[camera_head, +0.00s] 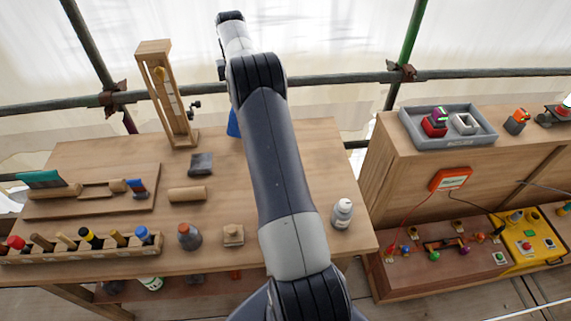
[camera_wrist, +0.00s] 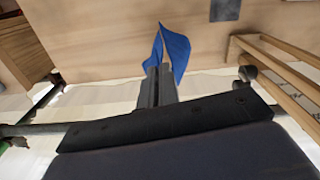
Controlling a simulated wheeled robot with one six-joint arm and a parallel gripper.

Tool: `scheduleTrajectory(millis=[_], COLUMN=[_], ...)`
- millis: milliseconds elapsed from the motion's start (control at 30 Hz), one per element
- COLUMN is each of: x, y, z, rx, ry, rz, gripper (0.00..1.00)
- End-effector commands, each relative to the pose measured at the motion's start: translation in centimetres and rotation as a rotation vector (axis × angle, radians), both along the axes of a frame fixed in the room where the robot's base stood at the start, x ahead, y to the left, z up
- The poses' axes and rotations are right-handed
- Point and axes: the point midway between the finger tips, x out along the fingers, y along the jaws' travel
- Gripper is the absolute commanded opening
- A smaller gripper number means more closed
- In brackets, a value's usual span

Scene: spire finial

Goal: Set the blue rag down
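The blue rag (camera_wrist: 176,50) hangs from the fingertips of my gripper (camera_wrist: 158,80) in the wrist view. The two fingers are close together, shut on the rag, and its cloth spreads out beyond them. In the head view, a small strip of the rag (camera_head: 233,124) shows beside my arm, near the back edge of the wooden workbench (camera_head: 240,200). My arm hides the rest of it and the gripper there. I cannot tell whether the rag's lower end touches the bench.
A wooden frame stand (camera_head: 167,95) rises left of the rag. A dark grey pad (camera_head: 201,164), wooden cylinder (camera_head: 187,194), tool rack (camera_head: 80,250) and white bottle (camera_head: 342,213) sit on the bench. Scaffold poles (camera_head: 330,78) run behind. Bare bench lies between pad and arm.

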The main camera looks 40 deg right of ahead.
Motion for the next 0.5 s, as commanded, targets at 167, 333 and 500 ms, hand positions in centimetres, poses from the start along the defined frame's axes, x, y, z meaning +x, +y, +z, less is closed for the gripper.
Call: scheduleTrajectory(millis=[167, 333, 500], x=[-1.5, -3.3, -5.9], y=[-0.6, -1.5, -2.5], z=[-2.2, -3.8, -4.4], rx=[0.002, 0.001, 0.001], ry=[0.004, 0.002, 0.003], rz=[-0.002, -0.003, -0.003], gripper=[0.00, 0.00, 0.00])
